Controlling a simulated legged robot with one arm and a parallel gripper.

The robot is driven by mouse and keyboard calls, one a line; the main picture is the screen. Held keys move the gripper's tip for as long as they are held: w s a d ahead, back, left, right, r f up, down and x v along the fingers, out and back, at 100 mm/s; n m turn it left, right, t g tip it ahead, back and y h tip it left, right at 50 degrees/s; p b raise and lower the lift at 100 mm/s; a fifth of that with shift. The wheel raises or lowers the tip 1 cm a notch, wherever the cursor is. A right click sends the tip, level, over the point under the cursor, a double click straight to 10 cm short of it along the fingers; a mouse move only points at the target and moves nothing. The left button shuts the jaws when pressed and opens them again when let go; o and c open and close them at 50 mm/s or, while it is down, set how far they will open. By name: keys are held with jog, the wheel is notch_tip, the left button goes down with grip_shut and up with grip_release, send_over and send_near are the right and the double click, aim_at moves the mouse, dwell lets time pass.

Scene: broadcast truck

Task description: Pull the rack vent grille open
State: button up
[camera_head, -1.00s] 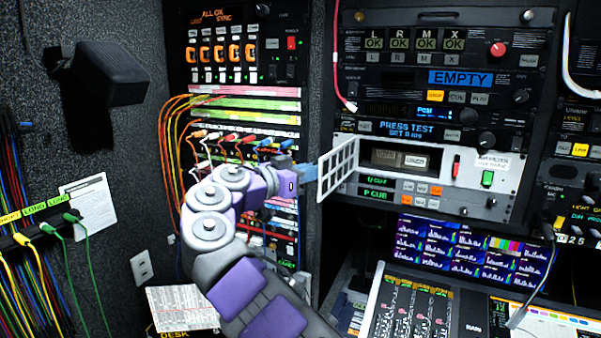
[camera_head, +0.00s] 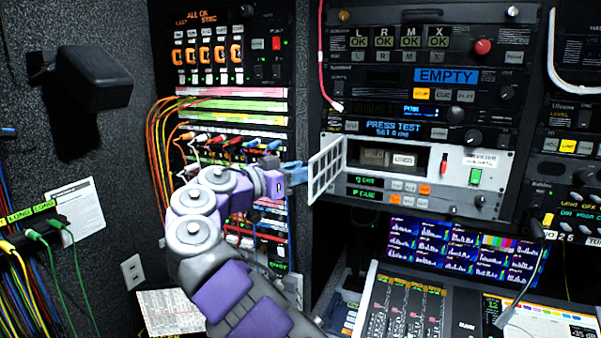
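The white vent grille (camera_head: 326,169) is hinged at the left of its rack opening and stands swung outward, toward the left. Behind it the opening (camera_head: 390,158) shows a dark recess with pale labelled blocks inside. My gripper (camera_head: 303,174) is at the left side of the grille, with its blue finger part close to the grille's outer edge. I cannot tell whether it touches the grille, and the gap between the fingers does not show.
Coloured patch cables (camera_head: 160,140) hang behind my arm at the left. A mixing console (camera_head: 410,305) and screens (camera_head: 465,248) are below.

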jog(key=shift+s+a+r, duration=0.15)
jog(key=shift+a, duration=0.05)
jog(key=p+v, duration=0.2)
jog(key=v, duration=1.5)
jog(key=shift+a+f, duration=0.2)
jog(key=shift+f, duration=0.05)
